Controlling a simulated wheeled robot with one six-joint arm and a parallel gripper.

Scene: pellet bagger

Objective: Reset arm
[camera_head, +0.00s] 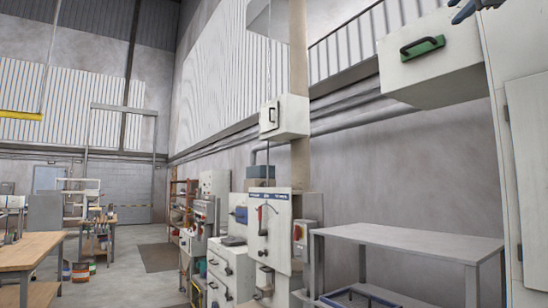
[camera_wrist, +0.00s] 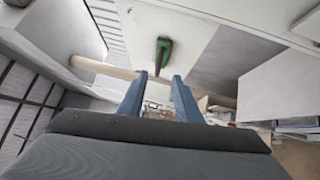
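My gripper (camera_wrist: 159,78) shows in the wrist view with its two blue fingers apart and nothing visible between them. Part of it (camera_head: 474,9) also shows at the top right edge of the head view, above a white box (camera_head: 436,72). The box has a black handle on a green plate (camera_head: 422,47). In the wrist view a green handle (camera_wrist: 163,55) on a white surface appears just beyond the fingertips. I see no contact between the fingers and the handle. The rest of my arm is out of view.
A grey metal table (camera_head: 410,238) stands at the lower right. A white machine panel (camera_head: 270,230) with a red lever stands left of it, and a smaller white box (camera_head: 284,117) hangs above. A wooden workbench (camera_head: 28,252) is at the far left. The floor between is open.

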